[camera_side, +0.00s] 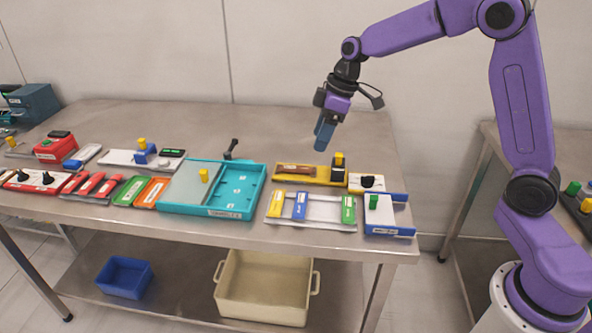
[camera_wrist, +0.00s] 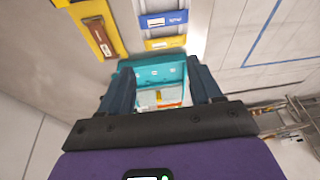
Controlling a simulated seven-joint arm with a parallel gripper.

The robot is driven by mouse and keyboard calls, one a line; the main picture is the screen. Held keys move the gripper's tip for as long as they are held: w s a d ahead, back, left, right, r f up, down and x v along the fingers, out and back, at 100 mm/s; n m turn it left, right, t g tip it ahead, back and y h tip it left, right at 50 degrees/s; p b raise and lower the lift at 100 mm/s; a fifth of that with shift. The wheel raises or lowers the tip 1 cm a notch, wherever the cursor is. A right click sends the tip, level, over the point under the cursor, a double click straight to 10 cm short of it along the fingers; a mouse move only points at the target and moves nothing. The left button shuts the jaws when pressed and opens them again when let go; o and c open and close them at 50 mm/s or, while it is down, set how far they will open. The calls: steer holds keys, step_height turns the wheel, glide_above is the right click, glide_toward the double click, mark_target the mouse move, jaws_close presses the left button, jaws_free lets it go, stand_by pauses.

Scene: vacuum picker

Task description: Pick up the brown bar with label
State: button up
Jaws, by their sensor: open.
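The brown bar with label (camera_side: 294,168) lies in the yellow tray (camera_side: 318,181) near the middle of the table. In the wrist view the brown bar (camera_wrist: 98,36) is at the upper left, with a small white label on it. My gripper (camera_side: 324,138) is in the air above and behind the yellow tray, apart from the bar. In the wrist view my gripper (camera_wrist: 162,84) has its two fingers spread, with nothing held between them. The bar is outside the space between the fingers.
A black block with a yellow knob (camera_side: 338,166) stands at the right end of the yellow tray. In front is a white tray (camera_side: 322,210) with coloured blocks. A teal tray (camera_side: 210,211) lies to the left. The table (camera_side: 215,116) behind them is mostly clear.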

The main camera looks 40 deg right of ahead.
steer(key=t, duration=0.1)
glide_toward(297, 167)
steer(key=shift+m, duration=0.4)
steer(key=x, duration=0.8)
steer(key=shift+s+a, duration=0.1)
jaws_close()
steer(key=shift+r, duration=0.1)
